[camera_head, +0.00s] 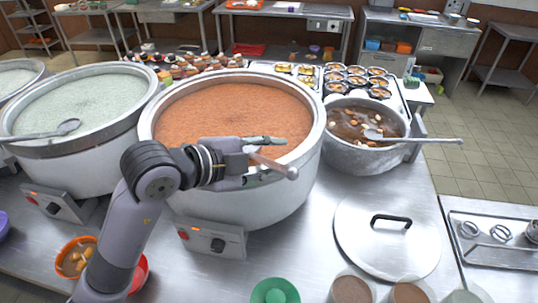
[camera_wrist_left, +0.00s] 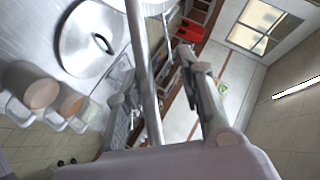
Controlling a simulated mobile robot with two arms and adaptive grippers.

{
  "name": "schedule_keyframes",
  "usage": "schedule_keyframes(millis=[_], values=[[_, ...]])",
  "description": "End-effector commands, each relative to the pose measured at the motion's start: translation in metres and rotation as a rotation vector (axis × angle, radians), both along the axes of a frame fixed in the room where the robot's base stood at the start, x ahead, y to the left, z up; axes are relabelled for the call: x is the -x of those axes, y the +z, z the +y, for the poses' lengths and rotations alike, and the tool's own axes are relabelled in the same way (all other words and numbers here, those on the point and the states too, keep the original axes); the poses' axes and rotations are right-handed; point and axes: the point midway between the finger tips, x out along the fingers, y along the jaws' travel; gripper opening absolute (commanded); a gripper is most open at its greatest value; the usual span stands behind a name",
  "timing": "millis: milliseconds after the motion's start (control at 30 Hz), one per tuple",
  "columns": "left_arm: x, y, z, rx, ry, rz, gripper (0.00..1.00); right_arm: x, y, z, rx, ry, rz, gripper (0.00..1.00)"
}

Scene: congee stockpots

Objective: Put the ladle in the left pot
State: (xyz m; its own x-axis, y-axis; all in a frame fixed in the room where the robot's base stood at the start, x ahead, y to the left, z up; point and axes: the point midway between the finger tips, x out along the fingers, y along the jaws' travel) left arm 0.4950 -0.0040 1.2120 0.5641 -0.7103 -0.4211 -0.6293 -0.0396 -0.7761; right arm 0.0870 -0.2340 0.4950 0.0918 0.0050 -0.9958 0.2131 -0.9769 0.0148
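The left pot (camera_head: 104,153) is a big steel pot of pale congee; a ladle (camera_head: 68,127) rests across its rim, bowl over the congee, handle to the left. My left gripper (camera_head: 264,161) is over the front of the middle pot (camera_head: 228,205) of orange congee. Its fingers are apart, on either side of a ladle handle (camera_head: 282,168) whose rounded end sticks out to the right. In the left wrist view this handle (camera_wrist_left: 143,65) runs between the fingers, with a gap beside it. That ladle's bowl is hidden. My right gripper is not in view.
A smaller pot (camera_head: 349,155) of brown soup at the right holds another ladle (camera_head: 425,140). A lid (camera_head: 365,250) lies on the steel counter. An orange bowl (camera_head: 68,262), green bowl (camera_head: 275,291) and cups (camera_head: 351,289) stand near the front. Food trays line the back.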

Motion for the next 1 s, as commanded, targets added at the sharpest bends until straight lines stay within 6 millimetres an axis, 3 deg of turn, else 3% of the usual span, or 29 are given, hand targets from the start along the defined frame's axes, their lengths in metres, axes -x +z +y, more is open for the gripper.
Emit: schedule_keyframes(millis=[533, 1000], values=[[0.038, 0.029, 0.049, 0.001, 0.001, -0.003, 0.35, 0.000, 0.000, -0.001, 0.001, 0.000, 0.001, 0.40], [0.042, 0.032, 0.053, 0.000, 0.000, -0.001, 0.35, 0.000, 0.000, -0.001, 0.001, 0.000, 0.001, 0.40]])
